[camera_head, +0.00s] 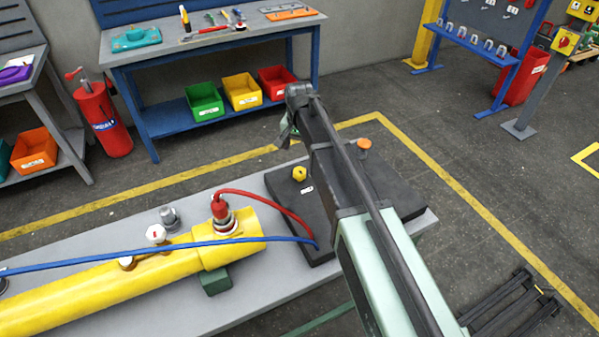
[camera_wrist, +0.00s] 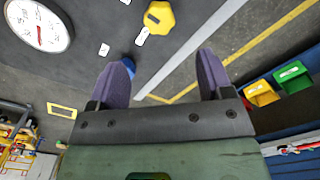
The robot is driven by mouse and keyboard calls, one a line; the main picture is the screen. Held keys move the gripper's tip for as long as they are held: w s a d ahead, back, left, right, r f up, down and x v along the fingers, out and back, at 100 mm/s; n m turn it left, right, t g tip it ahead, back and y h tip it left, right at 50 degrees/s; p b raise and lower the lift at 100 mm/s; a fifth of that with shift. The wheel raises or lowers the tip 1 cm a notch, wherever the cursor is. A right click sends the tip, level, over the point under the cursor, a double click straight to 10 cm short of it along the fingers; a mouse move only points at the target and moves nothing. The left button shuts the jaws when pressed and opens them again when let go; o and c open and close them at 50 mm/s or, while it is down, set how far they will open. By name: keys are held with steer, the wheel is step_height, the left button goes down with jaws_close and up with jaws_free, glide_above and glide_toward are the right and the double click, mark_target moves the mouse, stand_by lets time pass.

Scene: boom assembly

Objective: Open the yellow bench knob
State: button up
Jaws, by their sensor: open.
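The yellow bench knob (camera_head: 299,173) sits on top of the black box at the right end of the grey bench. In the wrist view the lobed yellow knob (camera_wrist: 158,17) shows near the top edge, beyond the fingertips and between their lines, with a white label beside it. My gripper (camera_wrist: 162,68) has its two purple fingers apart with nothing held between them. In the head view my gripper (camera_head: 289,132) is small and partly hidden by my arm, above the far side of the box, apart from the knob.
A blue knob (camera_wrist: 130,66) lies near the left finger in the wrist view, and a round gauge (camera_wrist: 38,25) is at upper left. An orange-topped knob (camera_head: 363,147) stands on the black box (camera_head: 320,245). A red hose (camera_head: 270,200) and a yellow cylinder (camera_head: 110,290) lie left.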

mark_target(300, 171)
step_height(300, 171, down, 11)
steer(key=b, duration=1)
steer(key=shift+r, duration=0.2)
steer(key=c, duration=0.9)
